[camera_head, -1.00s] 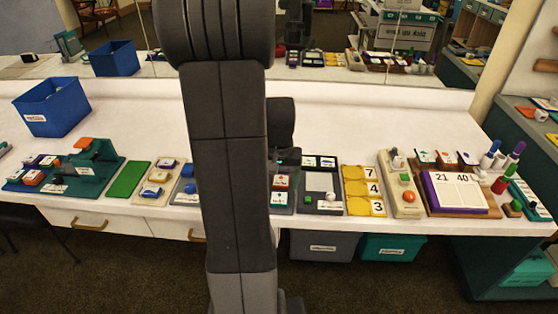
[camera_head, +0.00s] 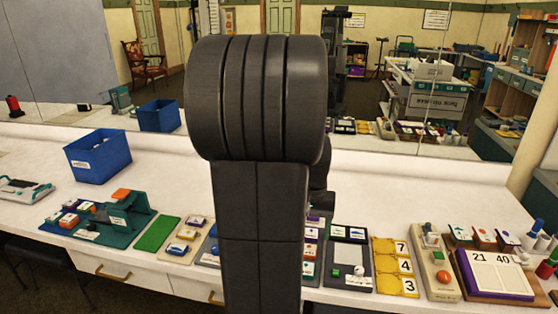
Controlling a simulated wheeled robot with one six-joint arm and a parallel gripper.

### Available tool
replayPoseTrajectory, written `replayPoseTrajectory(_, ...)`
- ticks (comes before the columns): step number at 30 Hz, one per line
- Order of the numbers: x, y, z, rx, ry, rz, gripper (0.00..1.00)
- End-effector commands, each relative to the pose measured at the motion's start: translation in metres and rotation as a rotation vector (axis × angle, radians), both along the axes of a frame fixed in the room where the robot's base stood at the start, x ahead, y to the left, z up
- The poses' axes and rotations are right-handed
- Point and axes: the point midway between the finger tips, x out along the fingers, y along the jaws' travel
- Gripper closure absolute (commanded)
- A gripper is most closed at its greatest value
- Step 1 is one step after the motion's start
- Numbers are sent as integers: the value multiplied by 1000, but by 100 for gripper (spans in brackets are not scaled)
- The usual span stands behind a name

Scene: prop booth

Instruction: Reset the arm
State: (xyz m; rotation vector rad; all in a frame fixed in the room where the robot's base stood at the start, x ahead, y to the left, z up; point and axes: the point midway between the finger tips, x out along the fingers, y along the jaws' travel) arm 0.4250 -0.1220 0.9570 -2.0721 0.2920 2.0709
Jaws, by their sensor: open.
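My arm rises through the middle of the view as a thick dark grey link with a wide ribbed joint at its top. It hides part of the white counter (camera_head: 380,200) behind it. A further dark part of my arm shows just right of the link, above the counter. My gripper is not in view; it is hidden behind the link or out of frame.
A blue bin (camera_head: 97,156) stands at the back left. A teal stand (camera_head: 125,215), a green mat (camera_head: 157,233), yellow number cards (camera_head: 395,265) and a purple-edged board (camera_head: 495,275) line the front edge. A mirror backs the counter. The counter's middle is mostly clear.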

Motion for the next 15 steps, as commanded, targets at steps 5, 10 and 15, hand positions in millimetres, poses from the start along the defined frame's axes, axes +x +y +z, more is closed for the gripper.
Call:
replayPoseTrajectory(5, -1, 0, -20, 1, 6, 0, 30)
replayPoseTrajectory(10, -1, 0, -53, 1, 6, 0, 30)
replayPoseTrajectory(15, -1, 0, -87, 1, 6, 0, 30)
